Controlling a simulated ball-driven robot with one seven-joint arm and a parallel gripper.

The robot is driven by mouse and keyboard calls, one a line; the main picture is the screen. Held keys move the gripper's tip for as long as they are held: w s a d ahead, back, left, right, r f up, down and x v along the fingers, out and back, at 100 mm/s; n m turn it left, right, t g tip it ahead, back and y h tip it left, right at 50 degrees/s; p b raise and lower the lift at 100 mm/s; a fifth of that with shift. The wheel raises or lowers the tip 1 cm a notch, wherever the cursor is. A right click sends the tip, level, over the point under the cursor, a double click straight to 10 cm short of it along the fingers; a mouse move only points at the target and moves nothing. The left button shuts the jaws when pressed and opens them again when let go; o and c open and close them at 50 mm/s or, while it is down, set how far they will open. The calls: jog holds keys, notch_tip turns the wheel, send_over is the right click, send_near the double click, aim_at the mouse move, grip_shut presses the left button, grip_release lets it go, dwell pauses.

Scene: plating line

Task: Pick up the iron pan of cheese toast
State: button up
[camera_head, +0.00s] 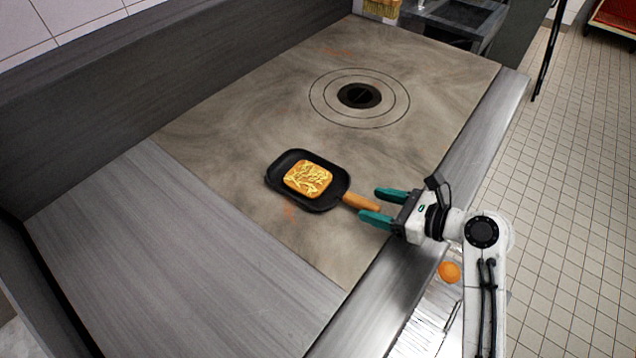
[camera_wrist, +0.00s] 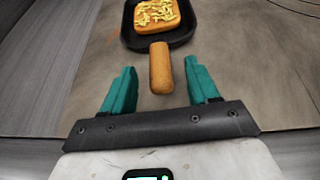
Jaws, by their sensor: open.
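The black iron pan (camera_head: 333,192) rests on the flat stove top, with a slice of cheese toast (camera_head: 308,179) lying in it. Its wooden handle (camera_head: 361,202) points right, toward my gripper (camera_head: 383,206). My gripper is open, its two green fingers on either side of the handle's end and nothing held. In the wrist view the handle (camera_wrist: 161,68) reaches back from the pan (camera_wrist: 188,32) toward the gap between the fingers (camera_wrist: 161,88). The toast (camera_wrist: 157,14) shows at the top, and the far part of the pan is cut off.
The stove top (camera_head: 230,130) has a round burner plate (camera_head: 359,95) behind the pan. A grey counter (camera_head: 170,270) lies clear at left, below a dark back wall (camera_head: 150,75). A metal front edge (camera_head: 480,140) borders the tiled floor. A round orange thing (camera_head: 449,272) shows near my arm.

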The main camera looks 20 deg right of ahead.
aim_at(361, 200)
jog(key=shift+r+x, duration=0.1)
jog(key=shift+x, duration=1.05)
jog(key=shift+r+x, duration=0.15)
jog(key=shift+x, duration=0.95)
jog(key=shift+a, duration=0.1)
grip_shut()
jog(key=shift+w+r, duration=0.1)
jog(key=shift+r, duration=0.05)
